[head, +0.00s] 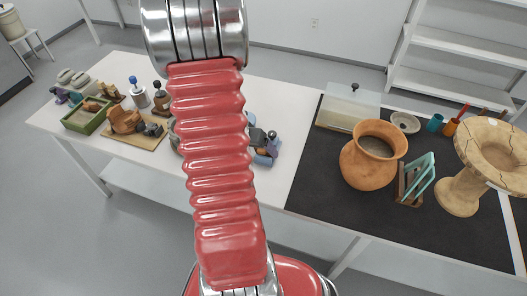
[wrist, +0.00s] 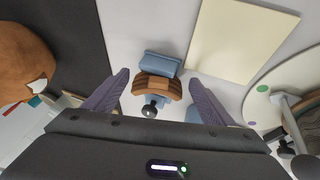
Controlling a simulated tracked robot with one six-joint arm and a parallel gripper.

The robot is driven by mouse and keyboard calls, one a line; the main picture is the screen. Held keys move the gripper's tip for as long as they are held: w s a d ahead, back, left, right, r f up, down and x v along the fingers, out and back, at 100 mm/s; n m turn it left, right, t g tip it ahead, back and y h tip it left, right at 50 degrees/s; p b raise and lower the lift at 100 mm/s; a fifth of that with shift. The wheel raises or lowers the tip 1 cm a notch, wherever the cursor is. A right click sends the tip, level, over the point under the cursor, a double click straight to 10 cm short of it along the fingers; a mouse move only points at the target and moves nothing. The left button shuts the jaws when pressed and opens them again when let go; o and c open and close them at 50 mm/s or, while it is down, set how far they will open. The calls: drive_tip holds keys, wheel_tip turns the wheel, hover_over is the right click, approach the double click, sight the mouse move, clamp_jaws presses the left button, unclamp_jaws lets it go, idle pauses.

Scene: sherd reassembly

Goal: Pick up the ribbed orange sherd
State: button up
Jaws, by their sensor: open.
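The ribbed orange sherd (wrist: 158,87) shows in the wrist view as a brown-orange curved piece with dark ribs. It sits against a blue block (wrist: 160,64), with a dark round knob (wrist: 150,110) on its near side. My gripper (wrist: 156,88) is open, its two purple-grey fingers apart on the left and right of the sherd. Whether the fingers are level with the sherd is hard to tell.
A terracotta pot (head: 374,155) stands on the black mat (head: 315,190) at the right, beside a small rack (head: 416,181) and a tall cracked vessel (head: 461,190). Other sherds (head: 123,119) and a green tray (head: 88,116) lie on the left. A cream board (wrist: 240,40) lies right of the sherd in the wrist view.

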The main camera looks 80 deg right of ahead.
drive_tip(key=v, duration=1.3)
drive_tip(key=shift+a, duration=0.3)
drive_tip(key=shift+w, duration=0.15)
drive_tip(key=shift+c, duration=0.3)
